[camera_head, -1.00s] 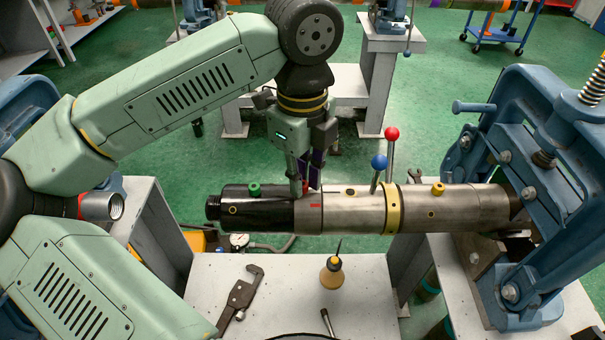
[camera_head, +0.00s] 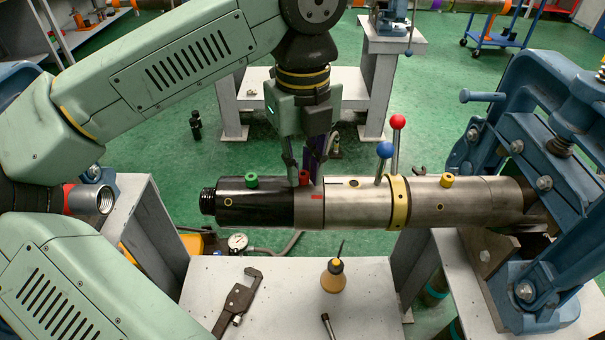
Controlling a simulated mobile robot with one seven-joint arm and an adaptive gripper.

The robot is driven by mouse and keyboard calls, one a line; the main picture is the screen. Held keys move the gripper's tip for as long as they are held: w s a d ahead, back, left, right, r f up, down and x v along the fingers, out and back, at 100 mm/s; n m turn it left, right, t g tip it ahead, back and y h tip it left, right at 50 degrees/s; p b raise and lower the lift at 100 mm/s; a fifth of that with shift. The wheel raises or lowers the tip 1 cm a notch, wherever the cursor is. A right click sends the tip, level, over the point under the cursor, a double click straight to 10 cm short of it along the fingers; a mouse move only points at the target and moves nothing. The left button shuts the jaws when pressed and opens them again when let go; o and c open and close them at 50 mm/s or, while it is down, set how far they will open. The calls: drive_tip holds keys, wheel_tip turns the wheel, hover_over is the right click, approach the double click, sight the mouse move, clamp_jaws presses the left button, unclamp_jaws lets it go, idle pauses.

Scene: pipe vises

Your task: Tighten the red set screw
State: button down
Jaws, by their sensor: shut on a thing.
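The red set screw (camera_head: 304,177) stands on top of the steel collar (camera_head: 309,208) of the horizontal pipe, just right of the black threaded end section (camera_head: 268,207). My gripper (camera_head: 304,176) points down from above and is shut on the red set screw. One dark finger is on its left and the other, purple-sided, on its right, so the screw is partly hidden. A red mark (camera_head: 317,197) shows on the collar to the right of the screw.
A green screw (camera_head: 251,182) and a yellow screw (camera_head: 447,180) stand on the pipe. Blue (camera_head: 384,150) and red (camera_head: 398,121) knobbed levers rise right of my gripper. The blue vise (camera_head: 540,150) holds the right end.

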drive_tip(key=m+b, duration=0.2)
drive_tip(key=m, duration=0.2)
drive_tip(key=shift+m, duration=0.3)
drive_tip(key=m+b, duration=0.1)
drive_tip(key=m, duration=0.4)
drive_tip(key=shift+w, duration=0.1)
drive_tip(key=m, duration=0.5)
drive_tip(key=shift+r+b, duration=0.1)
drive_tip(key=shift+b, duration=0.25)
drive_tip(key=m, duration=0.4)
drive_tip(key=shift+m, duration=0.3)
drive_tip(key=m+p, duration=0.1)
drive_tip(key=m, duration=0.3)
drive_tip(key=m+p, duration=0.1)
drive_tip(key=m, duration=0.8)
drive_tip(key=shift+p, duration=0.35)
drive_tip(key=shift+m, duration=2.4)
